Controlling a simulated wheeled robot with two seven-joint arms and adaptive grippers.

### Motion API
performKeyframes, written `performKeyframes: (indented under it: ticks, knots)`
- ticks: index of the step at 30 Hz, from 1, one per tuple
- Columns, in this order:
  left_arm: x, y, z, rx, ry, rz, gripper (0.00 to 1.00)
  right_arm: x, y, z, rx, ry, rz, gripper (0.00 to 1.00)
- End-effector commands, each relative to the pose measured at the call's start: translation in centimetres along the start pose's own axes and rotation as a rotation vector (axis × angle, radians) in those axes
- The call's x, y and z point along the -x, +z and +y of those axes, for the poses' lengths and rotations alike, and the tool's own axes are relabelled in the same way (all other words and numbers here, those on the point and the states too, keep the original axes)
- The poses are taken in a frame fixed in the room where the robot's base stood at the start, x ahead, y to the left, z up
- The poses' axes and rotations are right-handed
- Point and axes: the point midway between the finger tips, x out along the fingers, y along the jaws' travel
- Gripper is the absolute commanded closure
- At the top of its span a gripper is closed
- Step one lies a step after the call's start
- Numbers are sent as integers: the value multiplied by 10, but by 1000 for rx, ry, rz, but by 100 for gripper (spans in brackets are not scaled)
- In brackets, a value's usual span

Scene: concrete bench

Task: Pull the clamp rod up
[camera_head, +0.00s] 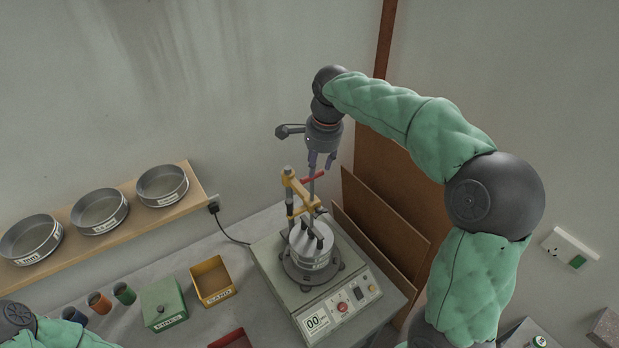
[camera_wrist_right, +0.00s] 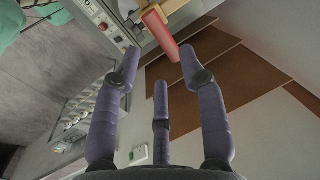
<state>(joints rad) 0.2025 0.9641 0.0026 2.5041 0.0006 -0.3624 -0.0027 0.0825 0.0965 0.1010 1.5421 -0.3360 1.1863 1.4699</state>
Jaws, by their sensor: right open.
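The clamp (camera_head: 290,182) is a yellow piece on posts above the round sieve stack (camera_head: 309,252) of the shaker. A red bar handle (camera_head: 313,178) sits at its top, beside a thin upright rod. The red handle also shows in the right wrist view (camera_wrist_right: 159,30), with the yellow clamp part (camera_wrist_right: 126,8) behind it. My right gripper (camera_head: 321,163) points down just above the red handle. Its purple fingers are spread and empty; in the wrist view the handle's end lies ahead, between the fingertips. Contact is not visible. My left gripper is out of view.
The shaker base (camera_head: 275,262) with a control panel stands on the bench. Brown boards (camera_head: 385,225) lean close on its right. A yellow bin (camera_head: 212,280), a green box (camera_head: 163,303) and small cups stand left. Several sieves (camera_head: 100,211) rest on a wooden shelf (camera_head: 130,215).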

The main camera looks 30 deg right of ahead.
Motion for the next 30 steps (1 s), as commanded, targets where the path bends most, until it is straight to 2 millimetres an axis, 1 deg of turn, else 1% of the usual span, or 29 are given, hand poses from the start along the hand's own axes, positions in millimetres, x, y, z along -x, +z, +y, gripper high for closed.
performKeyframes:
  ticks: [1,9,15,21,29,30]
  knots:
    - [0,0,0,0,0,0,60,-9,0,1,1,6,-1,58]
    - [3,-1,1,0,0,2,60,-57,0,1,1,6,0,58]
    - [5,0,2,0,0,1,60,-84,0,1,1,4,0,58]
    - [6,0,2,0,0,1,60,-96,0,0,2,1,1,58]
    - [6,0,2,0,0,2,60,-98,0,0,2,1,1,58]
    - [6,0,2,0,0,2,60,-98,0,0,2,1,1,61]
